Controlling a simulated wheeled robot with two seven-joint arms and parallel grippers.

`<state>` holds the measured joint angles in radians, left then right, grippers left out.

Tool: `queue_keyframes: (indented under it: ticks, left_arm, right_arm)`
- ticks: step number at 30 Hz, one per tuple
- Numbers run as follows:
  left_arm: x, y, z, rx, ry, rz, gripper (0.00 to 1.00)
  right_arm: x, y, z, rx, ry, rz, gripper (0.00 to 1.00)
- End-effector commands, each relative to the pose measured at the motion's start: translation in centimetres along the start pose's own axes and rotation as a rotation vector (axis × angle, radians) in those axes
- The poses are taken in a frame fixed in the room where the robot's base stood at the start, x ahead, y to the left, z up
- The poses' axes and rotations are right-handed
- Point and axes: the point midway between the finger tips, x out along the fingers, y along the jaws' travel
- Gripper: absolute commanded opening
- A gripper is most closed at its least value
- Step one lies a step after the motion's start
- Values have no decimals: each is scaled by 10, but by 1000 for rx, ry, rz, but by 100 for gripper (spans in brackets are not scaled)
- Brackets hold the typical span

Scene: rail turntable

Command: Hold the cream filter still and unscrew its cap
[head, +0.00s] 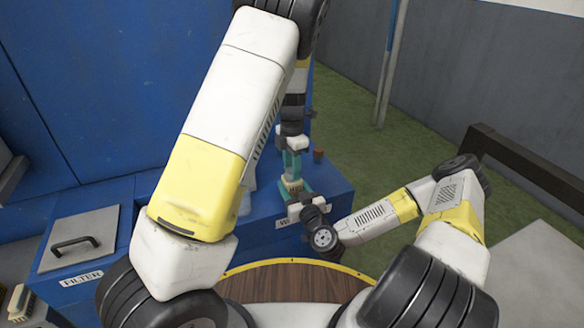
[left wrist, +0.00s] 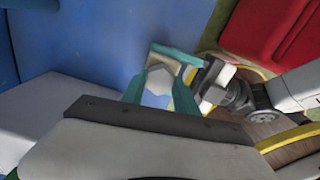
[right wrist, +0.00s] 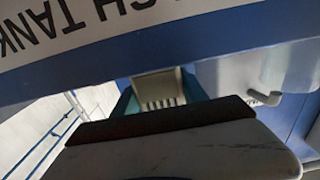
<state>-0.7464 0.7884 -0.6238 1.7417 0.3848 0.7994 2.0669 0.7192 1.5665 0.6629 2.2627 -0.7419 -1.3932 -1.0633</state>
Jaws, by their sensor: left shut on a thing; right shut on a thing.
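The cream filter (head: 292,184) stands upright over the blue bench, small in the head view. Its ribbed side (right wrist: 160,90) shows between the teal fingers of my right gripper (right wrist: 160,98), which is shut on it from the right. My left gripper (head: 292,163) comes down from above and is shut at the filter's top. In the left wrist view, the teal fingers of my left gripper (left wrist: 160,88) close around a pale faceted piece, the cap (left wrist: 158,82). Fingers hide much of the filter and cap. I cannot tell how far the cap is turned.
A blue bench (head: 330,190) lies under the grippers, with a small brown piece (head: 318,155) on it. A grey lid with a handle (head: 78,240) stands left, above a FILTER label (head: 82,279). A round wooden top (head: 290,283) is in front. A tank label (right wrist: 70,25) is close to my right wrist.

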Motion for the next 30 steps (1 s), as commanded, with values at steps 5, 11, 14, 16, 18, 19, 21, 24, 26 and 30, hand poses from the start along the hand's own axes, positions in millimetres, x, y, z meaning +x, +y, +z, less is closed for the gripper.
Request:
queue_keyframes:
  ticks: [5, 11, 14, 16, 18, 19, 21, 24, 26, 30]
  left_arm:
    - [0, 0, 0, 2, -1, 0, 0]
    - [-2, 0, 1, 3, -1, 1, 0]
    - [-5, 0, 1, 3, -2, 1, 0]
    - [-7, 0, 1, 3, -2, 1, 0]
    - [-9, 0, 1, 3, -2, 2, 0]
    - [-9, 0, 1, 3, -3, 2, 0]
    - [-11, 0, 1, 3, -2, 1, 0]
    - [-14, 0, 1, 3, -2, 1, 0]
    - [-15, 0, 1, 3, -2, 1, 0]
    - [-18, 0, 1, 3, -2, 1, 0]
  right_arm:
    - [0, 0, 0, 0, 1, 0, 0]
    - [0, 0, 0, 0, 1, 0, 0]
    - [0, 0, 0, 0, 0, 0, 0]
    - [0, 0, 0, 0, 0, 0, 0]
    - [0, 0, 0, 0, 0, 0, 0]
    - [0, 0, 0, 0, 0, 0, 0]
    - [0, 0, 0, 0, 0, 0, 0]
    - [0, 0, 0, 0, 0, 0, 0]
    - [0, 0, 0, 0, 0, 0, 0]
    - [0, 0, 0, 0, 0, 1, 0]
